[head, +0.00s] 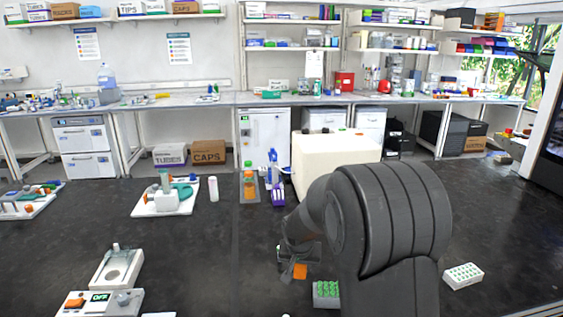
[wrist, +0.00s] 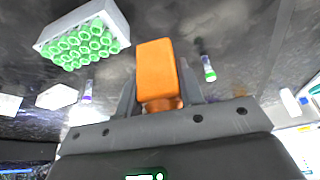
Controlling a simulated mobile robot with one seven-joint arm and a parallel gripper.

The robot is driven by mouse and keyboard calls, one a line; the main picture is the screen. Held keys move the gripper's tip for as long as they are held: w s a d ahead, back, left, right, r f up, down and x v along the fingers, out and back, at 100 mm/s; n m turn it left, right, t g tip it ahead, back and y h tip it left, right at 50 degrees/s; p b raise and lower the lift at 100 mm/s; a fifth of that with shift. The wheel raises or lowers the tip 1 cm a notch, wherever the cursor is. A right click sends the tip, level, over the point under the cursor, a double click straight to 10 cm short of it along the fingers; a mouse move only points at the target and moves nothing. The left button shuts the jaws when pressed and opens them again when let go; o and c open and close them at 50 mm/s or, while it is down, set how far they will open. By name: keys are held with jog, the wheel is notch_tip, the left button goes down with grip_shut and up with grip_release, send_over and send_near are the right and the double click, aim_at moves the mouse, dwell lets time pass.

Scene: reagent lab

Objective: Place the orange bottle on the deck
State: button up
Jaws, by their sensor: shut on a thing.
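My gripper (head: 292,262) hangs over the black bench at lower middle in the head view, partly hidden behind my arm. It is shut on the orange bottle (head: 300,271), whose lower end shows below the fingers. In the wrist view the orange bottle (wrist: 155,68) is a plain orange block shape between the two dark fingers. I cannot tell for sure which surface is the deck.
A rack of green-capped tubes (head: 326,294) stands close to the gripper, also in the wrist view (wrist: 85,40). A white tube rack (head: 463,276) is at right. Another orange-filled bottle (head: 249,188) and a large cream box (head: 330,155) stand farther back.

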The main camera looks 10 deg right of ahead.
jog(key=w+d+r+m+h, duration=0.1)
jog(key=w+d, duration=0.1)
jog(key=d, duration=1.2)
jog(key=w+d+m, duration=0.2)
jog(key=d, duration=1.2)
jog(key=s+d+m, duration=0.1)
jog(key=s+d, duration=0.3)
jog(key=d, duration=0.5)
jog(key=s+d+r+m+g+h, duration=0.1)
jog(key=s+d, duration=0.3)
jog(key=d, duration=0.5)
jog(key=s+d+m, duration=0.1)
jog(key=s+d, duration=0.2)
jog(key=d, duration=0.6)
jog(key=w+a+f, duration=0.1)
jog(key=w+f, duration=0.1)
jog(key=w, duration=0.1)
jog(key=w+a+f, duration=0.1)
jog(key=w+f, duration=0.1)
jog(key=w, duration=0.1)
jog(key=w+a+f, duration=0.2)
jog(key=w, duration=0.2)
jog(key=shift+f, duration=2.15)
jog(key=shift+f, duration=0.1)
